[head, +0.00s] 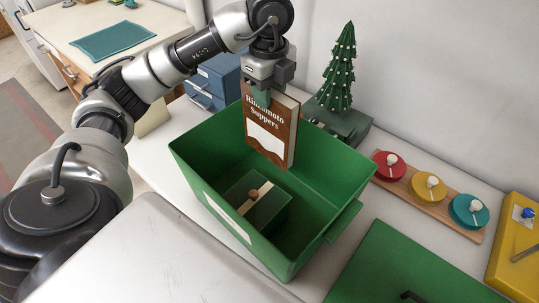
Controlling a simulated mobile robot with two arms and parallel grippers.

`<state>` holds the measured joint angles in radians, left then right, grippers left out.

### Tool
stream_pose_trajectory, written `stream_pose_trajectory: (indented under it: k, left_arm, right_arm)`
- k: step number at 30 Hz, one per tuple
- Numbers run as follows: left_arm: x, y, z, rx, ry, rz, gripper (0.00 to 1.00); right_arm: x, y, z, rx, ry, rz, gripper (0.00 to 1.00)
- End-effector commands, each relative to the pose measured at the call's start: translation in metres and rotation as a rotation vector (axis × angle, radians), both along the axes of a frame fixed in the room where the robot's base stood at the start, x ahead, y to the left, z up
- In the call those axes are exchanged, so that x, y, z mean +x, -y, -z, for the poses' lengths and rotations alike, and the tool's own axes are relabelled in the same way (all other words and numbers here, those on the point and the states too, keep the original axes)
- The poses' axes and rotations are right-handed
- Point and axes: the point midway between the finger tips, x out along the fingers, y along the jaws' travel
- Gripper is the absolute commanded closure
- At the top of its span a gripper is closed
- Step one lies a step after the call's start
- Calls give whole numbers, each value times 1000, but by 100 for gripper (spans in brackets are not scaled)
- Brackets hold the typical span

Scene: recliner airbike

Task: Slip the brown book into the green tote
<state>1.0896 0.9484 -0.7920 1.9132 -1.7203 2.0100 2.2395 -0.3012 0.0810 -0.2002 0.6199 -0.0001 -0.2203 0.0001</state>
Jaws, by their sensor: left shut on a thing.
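The brown book (267,128), with a white cover patch and the words "Rinkmoto Suppers", hangs upright in my left gripper (268,90). The gripper is shut on its top edge. The green tote (187,165) stands open on the white counter. The book's lower part overlaps the tote's far side in the head view, over or within the opening; its exact depth is hard to tell. A dark green box (268,215) with a pale band and a wooden knob lies on the tote's floor. My right gripper is not in view.
A green lid (400,265) with a dark handle lies right of the tote. A wooden board (425,196) with red, yellow and teal knobbed discs lies behind it. A small green tree (340,75) and blue drawers (213,82) stand behind the tote. A yellow box (515,250) is far right.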

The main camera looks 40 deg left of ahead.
Motion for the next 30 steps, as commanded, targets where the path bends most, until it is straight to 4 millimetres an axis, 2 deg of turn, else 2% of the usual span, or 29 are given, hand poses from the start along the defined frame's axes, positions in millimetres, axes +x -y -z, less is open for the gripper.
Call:
stream_pose_trajectory:
  k: [5,7,15,18,25,30]
  left_arm:
    - [0,1,25,-3,-3,2,100]
    - [-1,1,42,-3,-6,1,100]
    - [-1,0,106,0,-4,0,100]
    - [-1,0,124,0,-3,0,100]
    - [0,0,144,-1,-1,0,100]
    - [0,0,171,-1,-1,-1,100]
  right_arm:
    - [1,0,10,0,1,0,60]
    - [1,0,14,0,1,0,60]
    - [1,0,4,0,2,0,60]
    - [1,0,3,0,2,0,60]
    - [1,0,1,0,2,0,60]
    - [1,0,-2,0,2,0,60]
